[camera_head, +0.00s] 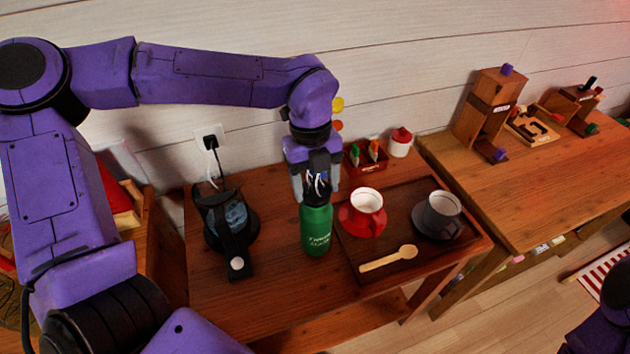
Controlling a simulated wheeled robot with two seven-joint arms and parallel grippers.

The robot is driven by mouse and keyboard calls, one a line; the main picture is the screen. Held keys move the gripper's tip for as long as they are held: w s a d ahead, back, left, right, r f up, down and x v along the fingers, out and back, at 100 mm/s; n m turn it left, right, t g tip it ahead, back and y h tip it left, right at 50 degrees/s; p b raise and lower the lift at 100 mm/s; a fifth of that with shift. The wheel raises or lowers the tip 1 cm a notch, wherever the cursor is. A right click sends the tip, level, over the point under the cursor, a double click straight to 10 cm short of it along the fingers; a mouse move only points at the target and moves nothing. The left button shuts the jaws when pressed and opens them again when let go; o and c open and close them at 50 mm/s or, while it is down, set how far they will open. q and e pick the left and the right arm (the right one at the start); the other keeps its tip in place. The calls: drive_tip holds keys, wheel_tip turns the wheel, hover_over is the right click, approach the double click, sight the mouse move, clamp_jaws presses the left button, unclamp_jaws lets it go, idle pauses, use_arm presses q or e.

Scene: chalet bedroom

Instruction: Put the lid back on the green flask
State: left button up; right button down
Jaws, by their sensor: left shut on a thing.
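The green flask (316,231) stands upright on the wooden side table, left of the tray. My left gripper (316,190) points down right above the flask's top and is shut on a black lid (317,193). The lid is at the flask's mouth; I cannot tell whether it is seated or just above it, as the fingers cover part of it. Of my right arm only a purple part shows at the lower right edge; its gripper is out of view.
A dark tray (345,262) holds a red cup (367,200), a grey cup (442,208) and a wooden spoon (389,258). A black kettle-like appliance (228,222) stands left of the flask. Behind are a red tea box (366,160) and a white jar (400,147).

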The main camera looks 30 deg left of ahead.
idle(0.4)
use_arm(q)
drive_tip(key=o, duration=1.2)
drive_tip(key=shift+r+p, duration=3.05)
drive_tip(key=shift+r, duration=0.5)
drive_tip(key=shift+c, duration=0.2)
clamp_jaws()
